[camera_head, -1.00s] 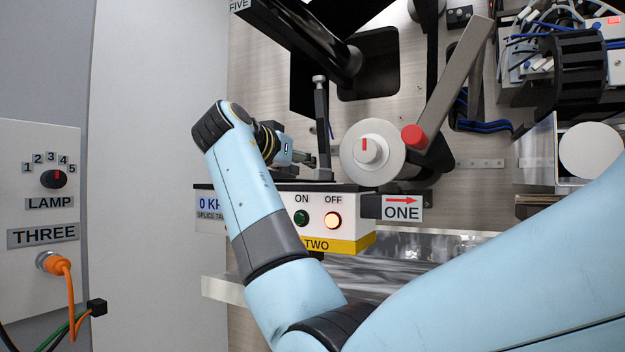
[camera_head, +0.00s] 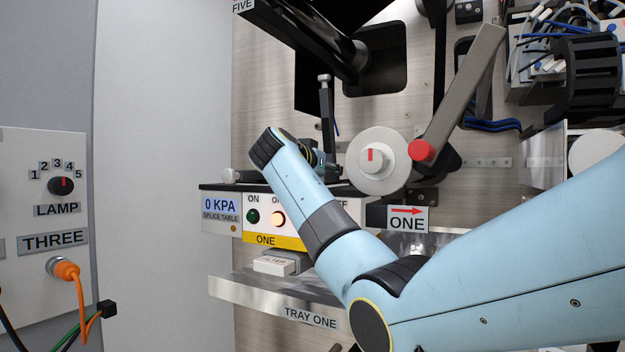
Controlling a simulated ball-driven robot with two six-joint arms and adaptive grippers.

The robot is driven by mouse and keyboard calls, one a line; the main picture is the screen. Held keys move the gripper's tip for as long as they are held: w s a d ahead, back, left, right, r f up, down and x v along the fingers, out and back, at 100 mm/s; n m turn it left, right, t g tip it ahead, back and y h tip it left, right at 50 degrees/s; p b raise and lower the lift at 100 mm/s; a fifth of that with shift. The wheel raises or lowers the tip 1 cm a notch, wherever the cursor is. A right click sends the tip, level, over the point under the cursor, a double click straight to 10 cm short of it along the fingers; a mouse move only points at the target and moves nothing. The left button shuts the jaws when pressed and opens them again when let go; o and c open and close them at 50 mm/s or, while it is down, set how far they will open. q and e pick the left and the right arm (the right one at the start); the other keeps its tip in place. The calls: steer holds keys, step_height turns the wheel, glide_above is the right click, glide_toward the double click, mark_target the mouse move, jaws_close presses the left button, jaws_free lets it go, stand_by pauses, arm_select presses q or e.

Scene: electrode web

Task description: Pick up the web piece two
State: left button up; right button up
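I cannot make out a web piece marked two. My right arm comes in from the right and bends up to the splice table (camera_head: 221,208). My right gripper (camera_head: 329,163) is at the table's top, left of the round grey-white disc (camera_head: 365,180). The wrist hides most of it, so I cannot tell whether its fingers are open or shut, or hold anything. The table's display reads 0 KPA, and a lit button (camera_head: 278,219) shows beside a green one. My arm covers part of the table's front. My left gripper is not in view.
A metal tray labelled TRAY ONE (camera_head: 240,287) lies below the table, with a small white block (camera_head: 273,265) on it. A slanted grey bar with a red knob (camera_head: 421,150) stands right of the disc. A lamp panel (camera_head: 50,240) with an orange cable is at the left.

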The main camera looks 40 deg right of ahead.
steer(key=shift+c, duration=0.4)
jaws_close()
